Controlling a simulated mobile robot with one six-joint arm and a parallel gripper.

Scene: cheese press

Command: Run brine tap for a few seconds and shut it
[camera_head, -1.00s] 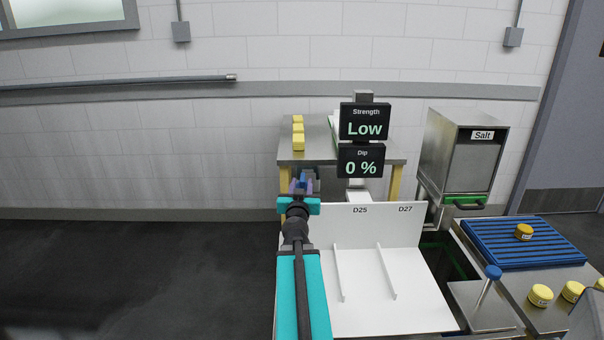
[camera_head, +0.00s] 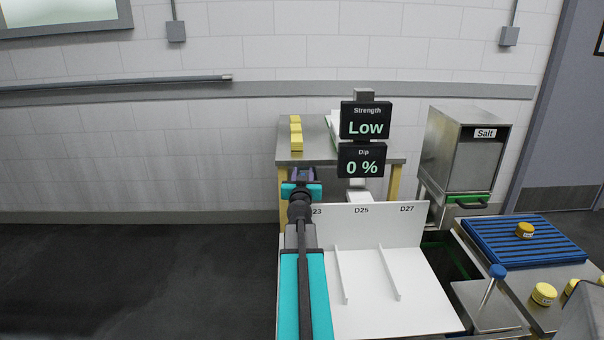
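My gripper (camera_head: 301,174) is at the end of my teal arm, left of the signs and in front of the back table. No tap is clearly identifiable. A lever with a blue knob (camera_head: 497,271) stands tilted on a metal plate at the lower right, well away from my gripper. The Strength display (camera_head: 366,121) reads Low and the Dip display (camera_head: 361,160) reads 0 %. No running liquid is visible.
A white divided tray (camera_head: 375,300) marked D25 and D27 lies right of my arm. Yellow blocks (camera_head: 296,141) sit on the back table (camera_head: 328,151). A Salt hopper (camera_head: 461,155) and a blue slatted rack (camera_head: 500,247) stand at right. The floor at left is clear.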

